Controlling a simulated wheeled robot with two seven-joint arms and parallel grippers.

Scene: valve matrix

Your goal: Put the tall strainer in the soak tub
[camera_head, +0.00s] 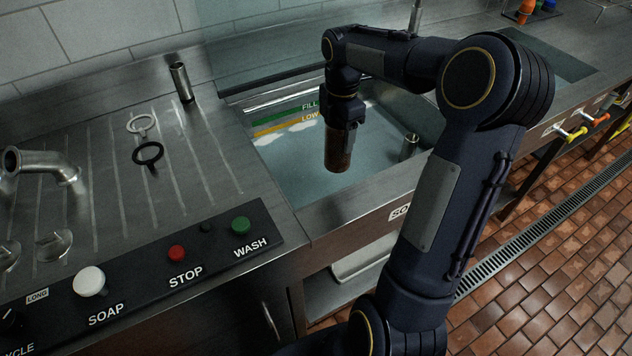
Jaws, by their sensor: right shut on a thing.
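My right gripper (345,125) points down over the soak tub (270,165), shut on a brown, dark-sided cylinder that appears to be the tall strainer (338,155). The strainer hangs upright with its upper part hidden by the gripper. Its lower end is over the tub's pale water; I cannot tell whether it touches the water. The tub wall carries a green FILL band and a yellow LOW band. My left gripper is not in view.
A short steel pipe (409,146) stands at the tub's right side. On the left drainboard are a steel tube (182,83), a white ring (141,123), a black ring (148,153) and a tap (42,165). A button panel (140,275) runs along the front.

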